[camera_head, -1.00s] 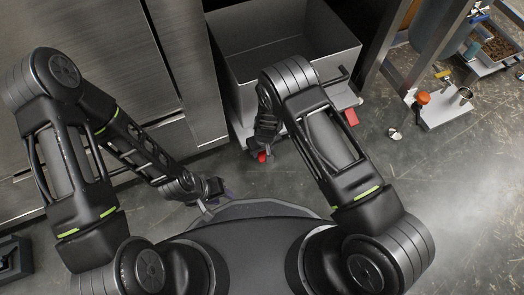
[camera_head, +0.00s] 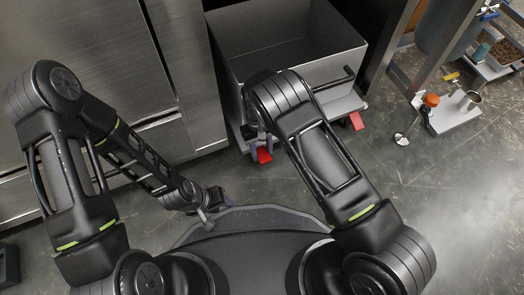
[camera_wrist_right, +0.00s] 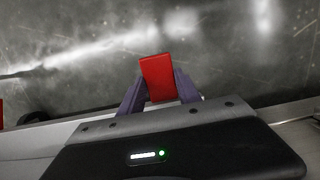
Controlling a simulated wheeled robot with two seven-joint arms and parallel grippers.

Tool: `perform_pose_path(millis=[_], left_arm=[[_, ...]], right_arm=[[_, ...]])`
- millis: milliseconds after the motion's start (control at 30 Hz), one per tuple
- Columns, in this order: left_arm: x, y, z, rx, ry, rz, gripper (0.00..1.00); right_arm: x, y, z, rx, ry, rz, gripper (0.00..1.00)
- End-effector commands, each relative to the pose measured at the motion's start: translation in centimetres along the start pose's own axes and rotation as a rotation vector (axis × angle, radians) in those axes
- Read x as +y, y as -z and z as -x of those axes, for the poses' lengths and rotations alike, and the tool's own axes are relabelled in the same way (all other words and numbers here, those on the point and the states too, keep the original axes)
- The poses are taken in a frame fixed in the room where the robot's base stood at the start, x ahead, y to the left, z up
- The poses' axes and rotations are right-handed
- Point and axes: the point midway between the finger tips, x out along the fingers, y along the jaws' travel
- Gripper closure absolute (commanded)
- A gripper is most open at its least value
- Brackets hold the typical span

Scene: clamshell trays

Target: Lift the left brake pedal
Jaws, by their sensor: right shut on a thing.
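The left brake pedal (camera_head: 264,156) is a red plate low on the front of the grey cart (camera_head: 298,91). It also shows large in the right wrist view (camera_wrist_right: 157,77). My right gripper (camera_wrist_right: 158,92) has its two purple-grey fingers closed on either side of this pedal. In the head view the right arm partly hides that gripper. A second red pedal (camera_head: 356,121) sits at the cart's right front, apart from my grippers. My left gripper (camera_head: 214,203) is low beside my base, away from the pedals; its fingers are too unclear to read.
A steel cabinet (camera_head: 95,50) stands to the left of the cart. A white stand with an orange knob (camera_head: 430,100) is on the floor at right. The dark floor (camera_head: 440,190) at lower right is clear.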

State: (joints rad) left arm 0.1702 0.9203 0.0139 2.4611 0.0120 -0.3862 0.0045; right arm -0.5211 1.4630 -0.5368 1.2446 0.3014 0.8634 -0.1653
Motion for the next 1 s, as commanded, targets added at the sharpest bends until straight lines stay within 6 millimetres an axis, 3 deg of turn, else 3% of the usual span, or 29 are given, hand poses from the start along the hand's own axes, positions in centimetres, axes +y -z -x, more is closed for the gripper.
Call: perform_pose_path(millis=[67, 100, 333, 733, 1000], left_arm=[[0.0, 0.0, 0.0, 0.0, 0.0, 0.0, 0.64], [0.0, 0.0, 0.0, 0.0, 0.0, 0.0, 0.64], [0.0, 0.0, 0.0, 0.0, 0.0, 0.0, 0.64], [0.1, 0.0, 0.4, 0.0, 0.0, 0.0, 0.64], [1.1, 0.2, 2.8, 0.0, 0.0, 0.0, 0.64]], right_arm=[[0.0, 0.1, 0.0, 0.005, 0.0, -0.001, 1.0], [0.0, 0.1, 0.0, 0.005, 0.0, -0.001, 0.58], [0.0, 0.1, 0.0, 0.003, 0.0, -0.001, 0.39], [0.0, 0.0, 0.1, 0.014, 0.0, 0.0, 0.38], [0.0, -0.5, 0.1, 0.109, -0.001, 0.0, 0.38]])
